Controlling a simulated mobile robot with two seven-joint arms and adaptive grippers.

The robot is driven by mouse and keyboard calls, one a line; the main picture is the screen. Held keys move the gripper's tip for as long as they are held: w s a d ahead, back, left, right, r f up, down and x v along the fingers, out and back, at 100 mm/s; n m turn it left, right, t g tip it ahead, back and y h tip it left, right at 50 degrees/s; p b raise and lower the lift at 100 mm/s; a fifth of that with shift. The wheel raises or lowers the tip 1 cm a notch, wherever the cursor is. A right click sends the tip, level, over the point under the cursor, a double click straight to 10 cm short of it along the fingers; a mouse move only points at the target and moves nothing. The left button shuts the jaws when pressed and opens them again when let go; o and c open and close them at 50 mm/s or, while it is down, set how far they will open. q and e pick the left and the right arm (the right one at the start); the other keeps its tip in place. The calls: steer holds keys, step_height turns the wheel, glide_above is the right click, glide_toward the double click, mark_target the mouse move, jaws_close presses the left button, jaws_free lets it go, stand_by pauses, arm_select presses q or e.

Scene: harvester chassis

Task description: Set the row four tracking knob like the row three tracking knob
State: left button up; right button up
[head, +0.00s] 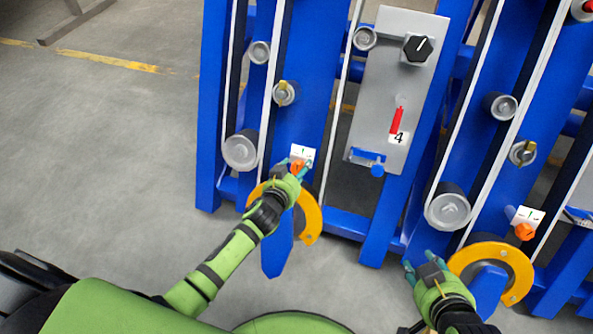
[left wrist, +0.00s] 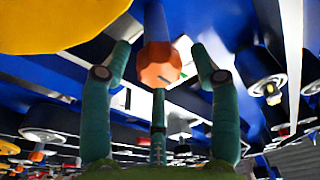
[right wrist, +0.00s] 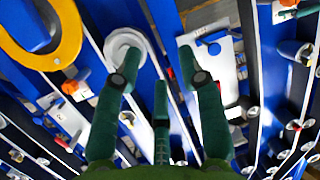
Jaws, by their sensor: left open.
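An orange tracking knob (head: 297,165) sits under a white scale plate (head: 303,153) on the left blue row. My left gripper (head: 294,172) is at this knob, partly covering it. In the left wrist view the orange knob (left wrist: 160,66) lies between the open fingers; I cannot tell whether they touch it. A second orange knob (head: 524,231) with a white plate (head: 531,214) is on the right blue row. Its exact setting is too small to read. My right gripper (head: 424,272) is open and empty, left of that knob and below a silver roller (head: 448,210).
A grey panel (head: 385,95) marked 4 stands between the rows, with a black dial (head: 417,48), a red lever (head: 397,119) and a blue latch (head: 372,161). Yellow curved guards (head: 311,218) (head: 513,268) lie close to both grippers.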

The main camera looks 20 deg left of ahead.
arm_select(q)
steer(key=shift+w+f, duration=0.1)
arm_select(e)
steer(key=shift+w+a+r, duration=0.15)
steer(key=shift+w+r, duration=0.1)
steer(key=shift+w, duration=0.05)
arm_select(q)
steer(key=c, duration=1.1)
